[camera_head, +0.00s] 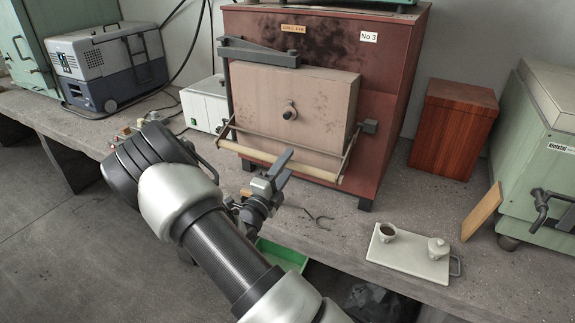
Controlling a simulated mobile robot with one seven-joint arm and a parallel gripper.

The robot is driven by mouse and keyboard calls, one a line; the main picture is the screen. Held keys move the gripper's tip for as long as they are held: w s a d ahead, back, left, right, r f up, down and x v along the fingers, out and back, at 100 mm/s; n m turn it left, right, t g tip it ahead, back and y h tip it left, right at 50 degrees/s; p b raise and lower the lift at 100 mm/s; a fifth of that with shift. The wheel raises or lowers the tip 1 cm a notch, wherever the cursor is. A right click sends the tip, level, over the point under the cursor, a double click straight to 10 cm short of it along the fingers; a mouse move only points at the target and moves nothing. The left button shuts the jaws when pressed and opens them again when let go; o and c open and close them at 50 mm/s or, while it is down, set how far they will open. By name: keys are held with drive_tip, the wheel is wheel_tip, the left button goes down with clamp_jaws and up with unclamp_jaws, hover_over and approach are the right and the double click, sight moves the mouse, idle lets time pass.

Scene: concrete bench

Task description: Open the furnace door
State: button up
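The furnace (385,95) is a dark red cabinet on the bench with a "No 3" label and soot marks on its front. Its door (325,97) is a thick pale brown slab with a round knob (289,112) in the middle, and it looks closed against the front. A dark hinged bracket (258,52) sits along its top left. A pale handle bar (280,162) runs across below the door on two side arms. My gripper (280,166) is in front of the bar's middle, overlapping it in the picture. Whether it touches the bar, or how wide its fingers are, is unclear.
A white tray (408,262) with two small crucibles lies at the front right. A red-brown box (453,128) and a green machine (535,150) stand to the right. A tong-like tool (318,218) lies near my gripper. A white box (205,104) stands left of the furnace.

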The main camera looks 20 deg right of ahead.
drive_tip(key=shift+w+d, duration=0.15)
drive_tip(key=shift+d, duration=0.05)
clamp_jaws()
drive_tip(key=r+p, duration=0.2)
drive_tip(key=p, duration=0.2)
drive_tip(key=shift+a+r+y, duration=0.1)
drive_tip(key=shift+a+y, duration=0.1)
drive_tip(key=shift+y, duration=0.2)
drive_tip(key=r+p, duration=0.1)
drive_tip(key=p, duration=0.2)
drive_tip(key=r+g+y+p, duration=0.1)
drive_tip(key=p, duration=0.3)
drive_tip(key=s+a+r+g+y+p, duration=0.1)
drive_tip(key=p, duration=0.2)
drive_tip(key=shift+r+p, duration=0.35)
